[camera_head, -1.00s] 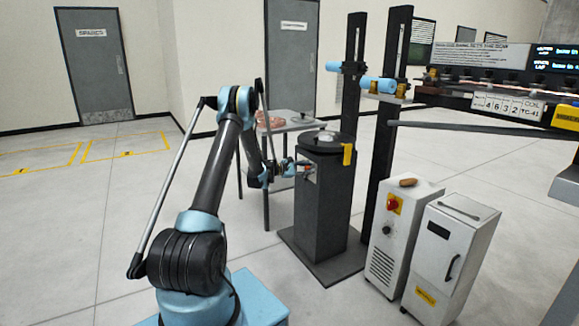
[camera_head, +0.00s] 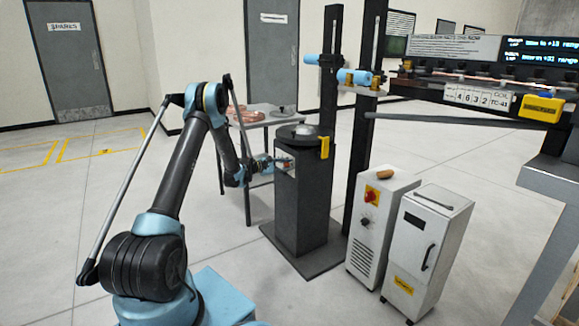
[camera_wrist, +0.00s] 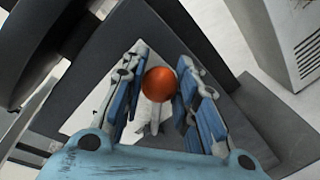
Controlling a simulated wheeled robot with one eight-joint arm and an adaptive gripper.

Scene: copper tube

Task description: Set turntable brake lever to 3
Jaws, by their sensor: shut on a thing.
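The turntable (camera_head: 296,135) is a dark disc on top of a dark grey pedestal (camera_head: 307,205). A pale panel is on the side of the pedestal facing my arm. The brake lever's orange-red ball knob (camera_wrist: 158,84) shows in the wrist view, between the blue-padded fingers of my gripper (camera_wrist: 162,92). My gripper is shut on the knob. In the head view my gripper (camera_head: 281,163) is at the pedestal's upper left side, at the pale panel. The lever's scale and its numbers cannot be read in either view.
A yellow part (camera_head: 324,147) hangs at the turntable's right edge. A white control box (camera_head: 376,225) and a white cabinet (camera_head: 425,250) stand to the right. A grey table (camera_head: 262,122) with copper coils is behind. The floor to the left is clear.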

